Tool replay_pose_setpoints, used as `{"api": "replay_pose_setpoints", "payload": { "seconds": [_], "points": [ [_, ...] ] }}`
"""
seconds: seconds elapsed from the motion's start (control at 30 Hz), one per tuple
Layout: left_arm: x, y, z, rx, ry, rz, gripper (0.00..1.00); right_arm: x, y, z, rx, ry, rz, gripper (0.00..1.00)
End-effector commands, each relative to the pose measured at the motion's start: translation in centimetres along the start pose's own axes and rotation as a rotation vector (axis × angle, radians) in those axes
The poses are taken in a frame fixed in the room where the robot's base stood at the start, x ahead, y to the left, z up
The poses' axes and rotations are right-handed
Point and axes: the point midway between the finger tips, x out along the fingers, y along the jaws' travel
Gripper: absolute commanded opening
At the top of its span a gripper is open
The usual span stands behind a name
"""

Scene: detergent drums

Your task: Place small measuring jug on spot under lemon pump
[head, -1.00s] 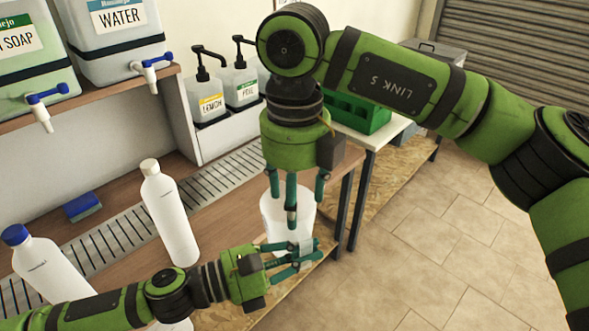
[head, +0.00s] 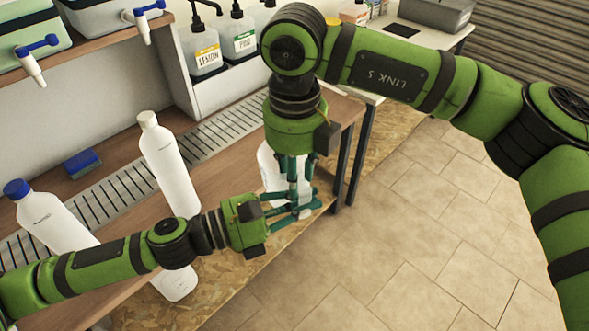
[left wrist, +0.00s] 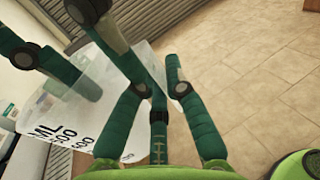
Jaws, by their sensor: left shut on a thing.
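The white translucent measuring jug (head: 268,168) is upright near the bench's front right edge, partly hidden behind my grippers. Its body with black ML marks shows in the left wrist view (left wrist: 62,128). My left gripper (head: 305,205) is shut on the jug at its right side, seemingly at the handle. My right gripper (head: 293,195) points down over the jug, its fingers at the jug and crossing in front of the left fingers. Whether they grip it is unclear. The lemon pump bottle (head: 205,55), with a yellow label, stands on the ledge above a slotted drain strip (head: 205,135).
A green-labelled pump bottle (head: 236,42) stands beside the lemon one. A white bottle (head: 168,165) and a blue-capped bottle (head: 50,220) stand on the bench (head: 235,165). A blue sponge (head: 82,163) lies at the back. Open tiled floor (head: 400,240) is at the right.

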Motion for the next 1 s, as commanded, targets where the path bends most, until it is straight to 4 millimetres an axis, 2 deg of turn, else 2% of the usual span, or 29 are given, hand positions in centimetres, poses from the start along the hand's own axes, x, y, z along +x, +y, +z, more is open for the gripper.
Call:
{"api": "replay_pose_setpoints", "payload": {
  "seconds": [0.1,0.13,0.2,0.8,1.0],
  "points": [
    [0.04,-0.09,0.08,0.002,-0.002,-0.003,0.0,0.01,0.24,-0.09,-0.009,0.001,0.003,0.0],
    [0.04,-0.1,0.09,0.002,-0.002,-0.003,0.16,0.0,0.25,-0.09,-0.01,0.001,0.003,0.0],
    [0.04,-0.11,0.11,0.003,-0.003,-0.004,0.39,0.0,0.28,-0.09,-0.01,0.001,0.004,0.0],
    [0.11,-0.19,0.67,0.01,-0.014,-0.009,0.39,0.33,0.13,-0.12,-0.006,0.006,-0.001,0.0],
    [-0.85,-0.13,0.5,0.006,-0.012,-0.006,0.39,0.34,0.05,-0.07,-0.004,0.005,-0.002,0.0]
  ]
}}
